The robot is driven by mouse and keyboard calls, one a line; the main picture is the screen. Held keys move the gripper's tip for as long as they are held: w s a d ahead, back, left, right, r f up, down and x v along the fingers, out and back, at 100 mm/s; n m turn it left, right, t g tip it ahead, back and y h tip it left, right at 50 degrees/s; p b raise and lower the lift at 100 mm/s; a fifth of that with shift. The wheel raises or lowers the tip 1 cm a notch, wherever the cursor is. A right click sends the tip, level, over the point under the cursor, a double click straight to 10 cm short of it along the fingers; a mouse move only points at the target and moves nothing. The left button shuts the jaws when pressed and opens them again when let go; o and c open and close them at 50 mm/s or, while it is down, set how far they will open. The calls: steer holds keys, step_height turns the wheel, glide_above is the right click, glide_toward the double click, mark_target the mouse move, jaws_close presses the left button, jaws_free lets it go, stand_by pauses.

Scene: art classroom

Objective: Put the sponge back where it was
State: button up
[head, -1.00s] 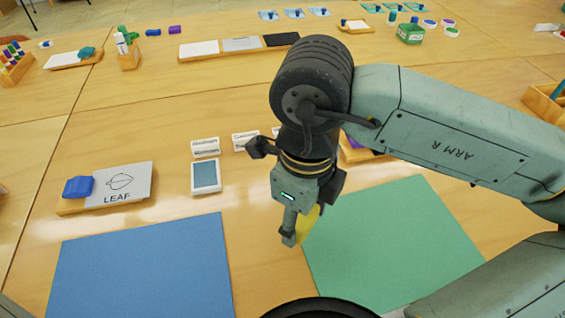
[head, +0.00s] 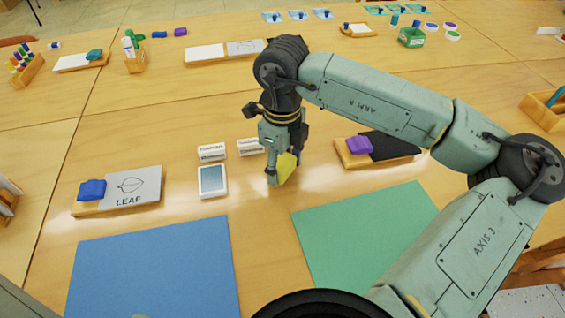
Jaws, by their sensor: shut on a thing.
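My gripper (head: 279,178) is shut on a yellow sponge (head: 289,166) in the head view. The sponge is tilted and partly hidden by the fingers. The gripper is just beyond the far left corner of the green mat (head: 371,238), to the right of the white-framed tablet-like card (head: 212,181). I cannot tell whether the sponge touches the table.
Small white labelled blocks (head: 211,152) lie left of my gripper. A wooden board with a purple piece (head: 359,145) and a dark plate is to the right. A LEAF board (head: 140,190) and a blue mat (head: 154,272) are at left. Bare table lies between the mats.

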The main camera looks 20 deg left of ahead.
mark_target(282, 162)
steer(key=shift+f, duration=0.6)
steer(key=shift+f, duration=0.2)
steer(key=o, duration=1.2)
steer(key=shift+r, duration=0.15)
steer(key=shift+r, duration=0.2)
step_height(282, 162, up, 12)
steer(key=shift+f+b, duration=0.1)
steer(key=shift+b, duration=0.45)
